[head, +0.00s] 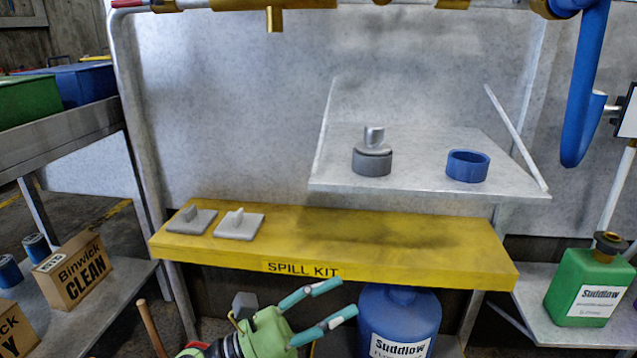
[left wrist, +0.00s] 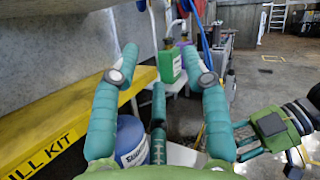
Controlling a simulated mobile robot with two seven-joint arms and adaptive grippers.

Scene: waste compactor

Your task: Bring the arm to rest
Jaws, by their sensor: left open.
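My left gripper (head: 345,298) is low in front of the yellow spill kit shelf (head: 390,262) in the head view. Its two teal fingers point right, spread apart with nothing between them. In the left wrist view the same open fingers (left wrist: 160,55) reach forward, beside the yellow shelf on the left. A green and teal part of what looks like my right gripper (left wrist: 248,142) shows at the lower right of the left wrist view. The right arm does not show in the head view.
Two grey plates (head: 240,224) lie on the yellow shelf. A grey knobbed piece (head: 372,160) and a blue ring (head: 467,166) stand on the tilted panel above. A blue drum (head: 398,312) is close to my left gripper. A green canister (head: 589,290) stands right.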

